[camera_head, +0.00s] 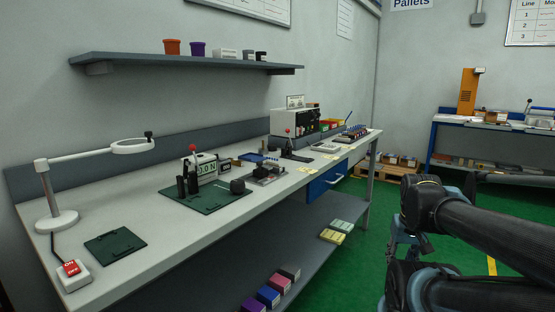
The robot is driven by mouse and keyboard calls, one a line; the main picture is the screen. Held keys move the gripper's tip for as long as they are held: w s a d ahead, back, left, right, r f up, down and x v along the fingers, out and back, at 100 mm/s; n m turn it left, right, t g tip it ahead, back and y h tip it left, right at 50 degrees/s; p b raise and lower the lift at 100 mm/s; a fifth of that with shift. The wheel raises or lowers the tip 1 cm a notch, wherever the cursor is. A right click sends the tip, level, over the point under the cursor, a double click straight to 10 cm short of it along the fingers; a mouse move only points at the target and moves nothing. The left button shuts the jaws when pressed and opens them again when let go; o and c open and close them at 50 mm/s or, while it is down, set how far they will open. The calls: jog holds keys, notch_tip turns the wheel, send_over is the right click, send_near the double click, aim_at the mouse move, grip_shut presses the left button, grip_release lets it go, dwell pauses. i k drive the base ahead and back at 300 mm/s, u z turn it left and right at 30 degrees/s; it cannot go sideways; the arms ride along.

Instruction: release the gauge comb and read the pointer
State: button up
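I cannot pick out a gauge comb or a pointer for certain at this distance. On the workbench (150,222), a small instrument with a lit green readout (206,168) stands at the back of a dark green mat (212,203). A grey metal fixture (267,173) lies just right of the mat. My folded arm fills the lower right, well apart from the bench. I cannot make out my gripper there.
A second red-knobbed device (288,143) and a grey cabinet (295,123) stand farther back. Boxes (268,296) lie on the lower shelf. Green floor is open between bench and arm.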

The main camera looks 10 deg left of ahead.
aim_at(262, 171)
jog(key=z, duration=0.05)
jog(key=k, duration=0.95)
jog(key=u, duration=0.5)
jog(key=i, duration=1)
jog(key=u, duration=0.05)
